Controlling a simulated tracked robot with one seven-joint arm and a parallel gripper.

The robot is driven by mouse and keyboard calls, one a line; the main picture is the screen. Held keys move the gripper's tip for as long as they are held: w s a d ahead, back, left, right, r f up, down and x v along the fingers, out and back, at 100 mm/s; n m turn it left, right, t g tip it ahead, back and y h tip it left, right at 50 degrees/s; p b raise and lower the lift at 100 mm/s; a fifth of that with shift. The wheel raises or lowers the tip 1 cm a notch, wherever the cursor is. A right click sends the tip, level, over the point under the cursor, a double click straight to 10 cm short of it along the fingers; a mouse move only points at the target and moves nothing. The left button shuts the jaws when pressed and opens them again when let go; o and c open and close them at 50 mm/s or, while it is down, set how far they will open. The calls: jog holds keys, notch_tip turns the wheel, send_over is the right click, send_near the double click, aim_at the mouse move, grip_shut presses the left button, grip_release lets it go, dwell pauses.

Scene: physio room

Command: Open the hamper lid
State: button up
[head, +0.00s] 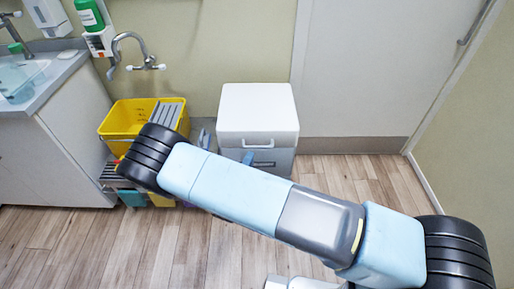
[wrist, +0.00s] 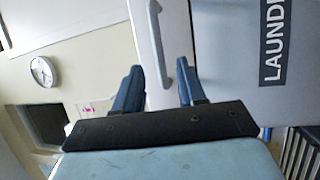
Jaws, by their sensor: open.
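The hamper stands against the back wall in the head view, with a closed white lid (head: 257,103) on a grey body (head: 282,158). A pale bar handle (wrist: 156,42) runs along the lid's front edge and shows in the wrist view. The grey front (wrist: 235,70) there bears a dark label with "LAUND" readable, turned sideways. My gripper (wrist: 160,78) is open, its two blue fingers apart. The handle appears between the fingertips in the picture; I cannot tell whether they reach around it. In the head view my arm hides most of the gripper and the hamper's lower front.
A yellow cleaning cart (head: 126,118) stands close to the hamper's left. A sink counter (head: 50,135) is at the far left. A white door (head: 380,65) is behind on the right. The wooden floor (head: 365,180) is clear to the hamper's right.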

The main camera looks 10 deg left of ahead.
aim_at(256, 147)
jog(key=x, duration=0.7)
jog(key=shift+w, duration=0.15)
jog(key=shift+c, duration=0.4)
grip_shut()
jog(key=shift+d, duration=0.1)
